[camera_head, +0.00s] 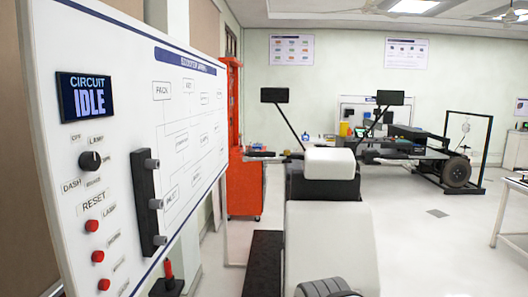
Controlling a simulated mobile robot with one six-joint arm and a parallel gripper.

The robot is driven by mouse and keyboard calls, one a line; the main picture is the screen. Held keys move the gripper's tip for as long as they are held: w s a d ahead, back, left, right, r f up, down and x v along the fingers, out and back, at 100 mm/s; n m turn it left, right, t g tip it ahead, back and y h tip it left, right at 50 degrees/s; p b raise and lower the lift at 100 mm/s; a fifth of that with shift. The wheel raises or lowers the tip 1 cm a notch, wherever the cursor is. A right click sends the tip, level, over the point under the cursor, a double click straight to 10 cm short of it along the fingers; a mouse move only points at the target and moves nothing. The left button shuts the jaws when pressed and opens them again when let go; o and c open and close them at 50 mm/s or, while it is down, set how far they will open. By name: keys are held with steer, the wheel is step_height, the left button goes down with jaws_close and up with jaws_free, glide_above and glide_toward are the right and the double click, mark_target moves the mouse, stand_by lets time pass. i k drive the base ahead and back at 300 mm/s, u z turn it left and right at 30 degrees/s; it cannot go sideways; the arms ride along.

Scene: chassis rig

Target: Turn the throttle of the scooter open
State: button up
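The scooter's two black mirrors, a left one (274,95) and a right one (390,97), stand on thin stalks near the middle of the view. The stalks slope down and inward behind a white and black body. A dark handlebar end (266,156) sticks out on the left of this body. I cannot tell whether all of the white body in the centre belongs to the scooter or partly to my arm. My gripper cannot be identified in view.
A white wiring board (128,110) fills the left side. It carries a display (84,97) reading "CIRCUIT IDLE", a black knob (91,160) and red buttons. An orange cabinet (244,188) stands behind it. A wheeled chassis rig (420,150) is at back right. The right floor is largely clear.

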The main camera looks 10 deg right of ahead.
mark_target(262, 154)
steer(key=z, duration=0.05)
steer(key=i, duration=1)
steer(key=z, duration=0.05)
